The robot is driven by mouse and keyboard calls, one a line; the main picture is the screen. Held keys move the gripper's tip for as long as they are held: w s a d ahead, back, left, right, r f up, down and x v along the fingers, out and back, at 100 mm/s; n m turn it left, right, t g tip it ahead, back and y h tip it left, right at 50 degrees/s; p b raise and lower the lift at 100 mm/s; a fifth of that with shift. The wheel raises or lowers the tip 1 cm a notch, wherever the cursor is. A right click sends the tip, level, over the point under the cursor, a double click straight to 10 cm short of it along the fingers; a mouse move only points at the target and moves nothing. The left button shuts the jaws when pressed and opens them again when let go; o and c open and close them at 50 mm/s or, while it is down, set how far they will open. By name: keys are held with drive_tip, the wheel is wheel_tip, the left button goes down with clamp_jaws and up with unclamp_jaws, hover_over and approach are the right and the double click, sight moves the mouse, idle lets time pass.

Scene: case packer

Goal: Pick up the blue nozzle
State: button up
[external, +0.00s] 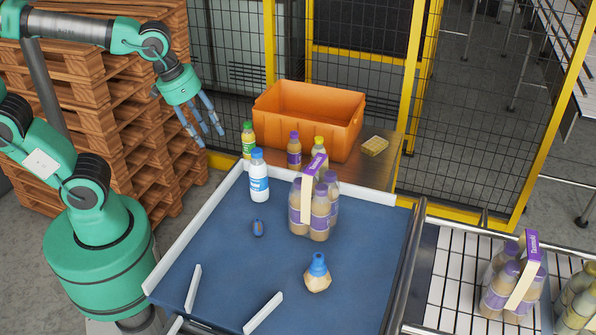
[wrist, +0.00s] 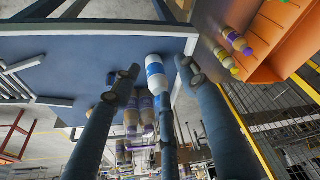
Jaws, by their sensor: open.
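A faceted beige bottle (external: 318,282) with a blue top (external: 318,262) stands nearer the front; I cannot tell which blue part is the nozzle. My gripper (external: 208,126) is open and empty, raised in the air beyond the table's back left edge, well away from both. In the wrist view its spread fingers (wrist: 158,76) frame a white and blue bottle (wrist: 156,72) in the distance. I cannot make out the small blue object there.
The white and blue bottle (external: 259,178) stands near the back left corner. A pack of purple-capped bottles (external: 314,207) stands mid-table. White rails (external: 192,240) edge the table. Behind are an orange crate (external: 308,115), small bottles and a fence. A roller conveyor (external: 450,280) runs at right.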

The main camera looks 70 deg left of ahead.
drive_tip(key=w+d+g+p, duration=0.2)
drive_tip(key=w+d+p, duration=0.25)
drive_tip(key=d, duration=0.55)
drive_tip(key=n+g+p, duration=0.1)
drive_tip(key=g+p, duration=0.1)
drive_tip(key=p, duration=0.2)
hover_over(257, 220)
wheel_tip(257, 220, down, 6)
drive_tip(key=shift+d+r+y, duration=0.1)
drive_tip(key=shift+d+y, duration=0.1)
drive_tip(key=shift+y, duration=0.1)
drive_tip(key=shift+f, duration=4.3)
drive_tip(key=shift+a+f, duration=0.15)
drive_tip(key=shift+f, duration=2.4)
drive_tip(key=shift+c, duration=0.5)
